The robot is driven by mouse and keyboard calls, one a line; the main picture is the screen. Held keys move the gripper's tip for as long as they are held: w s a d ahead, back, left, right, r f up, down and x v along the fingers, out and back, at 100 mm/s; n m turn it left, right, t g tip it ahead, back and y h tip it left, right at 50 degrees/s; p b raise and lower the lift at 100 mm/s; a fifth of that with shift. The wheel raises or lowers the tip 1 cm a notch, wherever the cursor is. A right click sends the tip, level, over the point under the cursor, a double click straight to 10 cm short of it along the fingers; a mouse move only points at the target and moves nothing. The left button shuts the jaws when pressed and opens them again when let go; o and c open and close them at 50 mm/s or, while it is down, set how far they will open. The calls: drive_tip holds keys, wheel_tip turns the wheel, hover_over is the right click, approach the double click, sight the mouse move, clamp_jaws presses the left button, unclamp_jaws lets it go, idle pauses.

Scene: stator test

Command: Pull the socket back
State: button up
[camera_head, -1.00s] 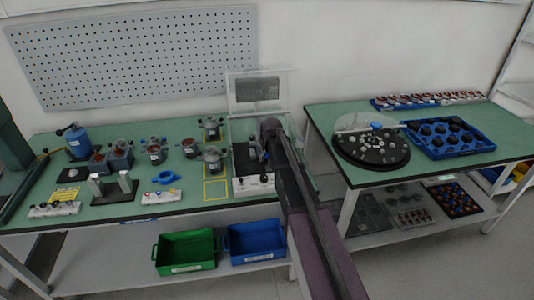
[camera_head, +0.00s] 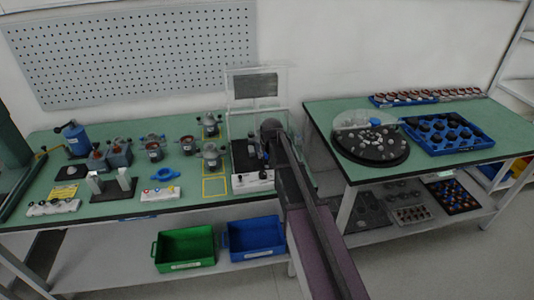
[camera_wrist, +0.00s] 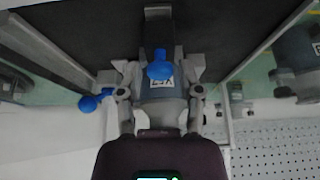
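In the wrist view my gripper (camera_wrist: 160,88) has its two fingers on either side of a grey-blue cylindrical body (camera_wrist: 163,92) with a white label. Whether the fingers press on it is unclear. A blue knob (camera_wrist: 160,66) shows in front of this body, and another blue knob (camera_wrist: 88,103) sits to its left. I cannot tell which part is the socket. In the head view the clear-walled test station (camera_head: 236,128) stands at the right end of the left bench. My arm (camera_head: 300,190) reaches into its right side and hides the fingertips.
Several labelled stators (camera_head: 154,152) stand on the green left bench (camera_head: 120,210), left of the station. A dark panel (camera_head: 255,87) rises at the station's back. A second bench (camera_head: 330,115) with a round fixture (camera_head: 370,150) stands at right. A green bin (camera_head: 186,249) and a blue bin (camera_head: 254,239) are below.

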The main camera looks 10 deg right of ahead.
idle(0.5)
drive_tip(key=p+v, duration=0.5)
drive_tip(key=v, duration=0.1)
idle(0.5)
idle(0.4)
drive_tip(key=s+f+g, duration=0.1)
drive_tip(key=s+g, duration=0.4)
drive_tip(key=s, duration=2.1)
drive_tip(key=shift+s+f, duration=0.3)
drive_tip(key=shift+s, duration=0.05)
